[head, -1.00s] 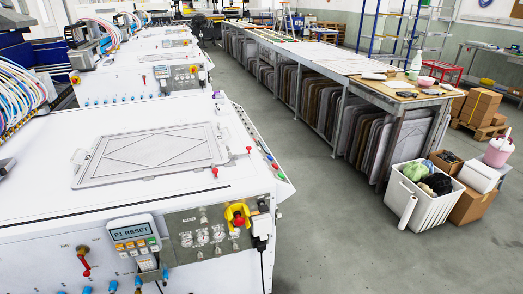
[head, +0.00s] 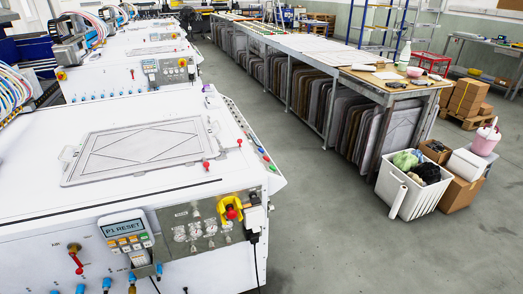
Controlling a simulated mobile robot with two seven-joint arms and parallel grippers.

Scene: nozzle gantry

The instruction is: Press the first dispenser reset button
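The nearest white machine (head: 60,215) fills the lower left of the head view. On its front is a grey dispenser panel (head: 126,235) whose screen reads "P1 RESET". Below the screen are rows of small orange, white and green buttons; their labels are too small to read. To the right is a red button on a yellow mount (head: 231,210). A red-handled valve (head: 76,257) is to the left of the panel. Neither of my grippers is in view.
More white machines (head: 150,68) stand in a row behind. To the right, a long table (head: 345,58) has upright panels stored below. A white bin (head: 408,196) and cardboard boxes (head: 462,192) stand at its near end. The grey floor (head: 320,240) between is clear.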

